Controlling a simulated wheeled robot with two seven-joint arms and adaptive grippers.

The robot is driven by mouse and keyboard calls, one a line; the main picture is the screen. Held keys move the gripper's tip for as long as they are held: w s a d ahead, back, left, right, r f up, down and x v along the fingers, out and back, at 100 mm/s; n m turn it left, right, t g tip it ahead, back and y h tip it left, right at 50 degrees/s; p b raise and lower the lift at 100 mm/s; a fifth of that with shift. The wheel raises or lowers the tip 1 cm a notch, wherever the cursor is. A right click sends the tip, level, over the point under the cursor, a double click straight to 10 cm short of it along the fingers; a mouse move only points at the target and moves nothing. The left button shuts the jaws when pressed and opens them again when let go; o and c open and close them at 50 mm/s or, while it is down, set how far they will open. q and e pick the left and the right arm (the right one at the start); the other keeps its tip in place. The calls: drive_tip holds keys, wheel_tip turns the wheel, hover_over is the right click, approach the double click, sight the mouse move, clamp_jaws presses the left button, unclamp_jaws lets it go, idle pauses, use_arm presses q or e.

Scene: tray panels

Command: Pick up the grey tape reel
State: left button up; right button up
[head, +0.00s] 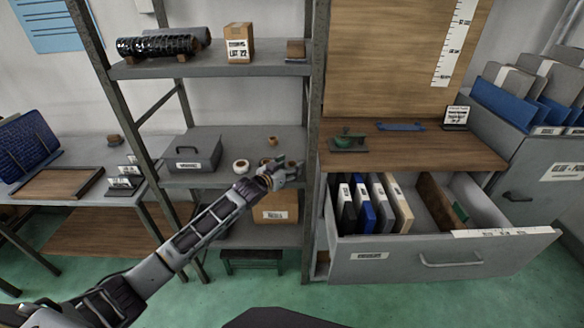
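A pale grey-white tape reel (241,166) with a dark centre sits on the middle shelf (215,180) of the metal rack. A small brown reel-like piece (272,141) is farther back on the same shelf. My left arm reaches in from the lower left. My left gripper (290,172) is at the front right of that shelf, to the right of the pale reel and apart from it. A brownish item shows partly behind the gripper; its shape is hidden. The fingers are too small to tell open from shut. My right gripper is not in view.
A grey case (191,155) stands left on the middle shelf. A cardboard box (276,208) is on the shelf below. The rack post (312,130) rises just right of my gripper. An open drawer (445,255) with binders juts out at the right.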

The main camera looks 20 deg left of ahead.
sight(289, 167)
use_arm(q)
drive_tip(key=c, duration=0.6)
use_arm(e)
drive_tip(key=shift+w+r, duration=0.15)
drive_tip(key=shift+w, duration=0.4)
use_arm(q)
drive_tip(key=shift+r, duration=0.5)
wheel_tip(289, 167, up, 9)
drive_tip(key=shift+r+p, duration=0.1)
drive_tip(key=shift+p, duration=0.75)
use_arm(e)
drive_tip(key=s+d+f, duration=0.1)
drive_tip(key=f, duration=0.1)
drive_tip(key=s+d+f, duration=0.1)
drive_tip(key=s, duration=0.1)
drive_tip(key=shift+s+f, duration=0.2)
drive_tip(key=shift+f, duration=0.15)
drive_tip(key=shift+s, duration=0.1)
